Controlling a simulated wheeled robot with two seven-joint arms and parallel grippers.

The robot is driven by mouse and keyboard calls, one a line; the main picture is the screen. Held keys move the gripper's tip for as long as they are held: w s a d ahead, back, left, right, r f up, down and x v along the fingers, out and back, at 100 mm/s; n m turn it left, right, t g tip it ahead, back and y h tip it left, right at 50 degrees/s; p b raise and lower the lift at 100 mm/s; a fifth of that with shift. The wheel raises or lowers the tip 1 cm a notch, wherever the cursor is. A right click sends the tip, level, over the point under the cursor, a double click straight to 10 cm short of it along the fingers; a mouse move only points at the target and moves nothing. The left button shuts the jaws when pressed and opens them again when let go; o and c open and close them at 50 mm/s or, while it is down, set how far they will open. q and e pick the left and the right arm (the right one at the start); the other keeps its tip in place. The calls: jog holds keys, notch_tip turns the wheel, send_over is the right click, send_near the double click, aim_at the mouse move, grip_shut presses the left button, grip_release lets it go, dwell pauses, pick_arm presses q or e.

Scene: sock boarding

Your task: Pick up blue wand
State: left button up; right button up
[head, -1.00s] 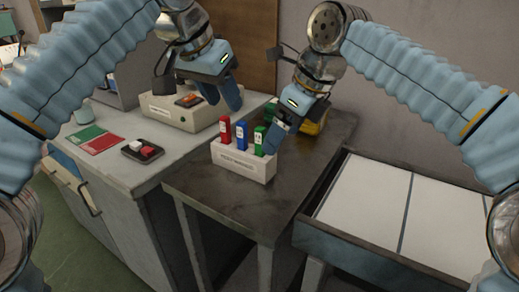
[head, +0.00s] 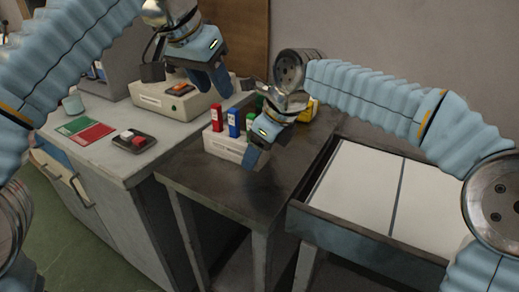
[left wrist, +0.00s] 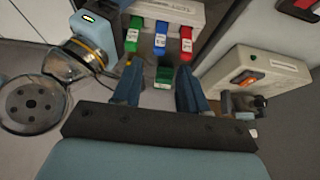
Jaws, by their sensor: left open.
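The blue wand (head: 233,122) stands upright in a white holder box (head: 222,146), between a red wand (head: 216,116) and a green wand (head: 251,124). In the left wrist view the blue wand (left wrist: 160,38) lies above the gap between my fingers, apart from them. My left gripper (head: 214,86) is open and empty, above and behind the holder; its fingers also show in the left wrist view (left wrist: 157,82). My right gripper (head: 254,158) is low at the holder's front right corner and hides part of it. Whether its jaws are open cannot be told.
A grey device (head: 180,103) with an orange switch stands on the left counter, beside a small dark tray (head: 134,142) and green and red cards (head: 84,130). A yellow item (head: 308,106) is behind my right gripper. An open drawer (head: 360,190) with white panels is at right.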

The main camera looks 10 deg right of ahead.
jog(key=c, duration=0.8)
pick_arm(q)
jog(key=shift+o, duration=0.3)
